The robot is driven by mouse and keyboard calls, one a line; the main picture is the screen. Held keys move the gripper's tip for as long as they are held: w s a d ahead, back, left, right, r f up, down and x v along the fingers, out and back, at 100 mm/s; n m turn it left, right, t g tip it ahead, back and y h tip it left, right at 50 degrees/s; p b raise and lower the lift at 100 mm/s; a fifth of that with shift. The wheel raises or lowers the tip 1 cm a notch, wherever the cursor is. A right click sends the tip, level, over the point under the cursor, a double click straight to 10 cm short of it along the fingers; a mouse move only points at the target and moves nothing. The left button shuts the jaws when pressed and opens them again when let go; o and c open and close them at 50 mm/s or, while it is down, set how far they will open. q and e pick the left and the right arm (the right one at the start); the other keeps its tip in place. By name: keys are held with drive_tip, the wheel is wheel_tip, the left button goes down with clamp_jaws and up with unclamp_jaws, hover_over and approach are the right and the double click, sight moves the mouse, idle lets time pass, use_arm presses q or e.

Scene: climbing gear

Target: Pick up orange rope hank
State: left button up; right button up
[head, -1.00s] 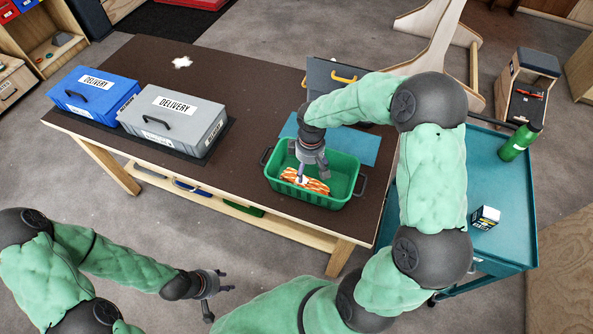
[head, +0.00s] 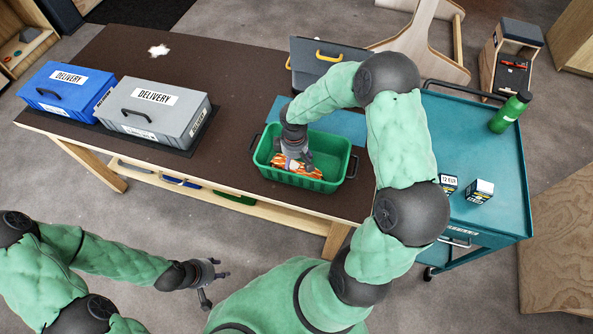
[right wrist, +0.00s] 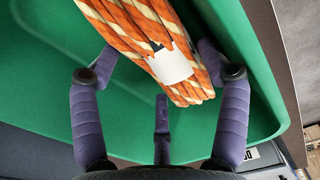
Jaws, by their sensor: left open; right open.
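The orange rope hank (head: 284,165), striped orange and cream, lies in the green bin (head: 347,165) on the dark table. In the right wrist view the hank (right wrist: 130,28) has a white band around its middle, and the green bin (right wrist: 45,90) surrounds it. My right gripper (head: 293,160) reaches down into the bin above the hank. In the wrist view its fingers (right wrist: 165,75) are spread apart, with the hank between and beyond their tips. I cannot tell whether they touch it. My left gripper (head: 222,272) is open and empty, low at the left, away from the table.
A blue delivery case (head: 62,92) and a grey delivery case (head: 150,108) stand on the table's left. A blue mat (head: 340,122) lies behind the bin. A teal cart (head: 470,150) at right holds a green bottle (head: 510,110) and small boxes (head: 479,191).

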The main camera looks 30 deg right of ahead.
drive_tip(key=shift+f, duration=0.9)
drive_tip(key=c, duration=1.1)
drive_tip(key=shift+r, duration=0.1)
drive_tip(key=shift+r, duration=0.1)
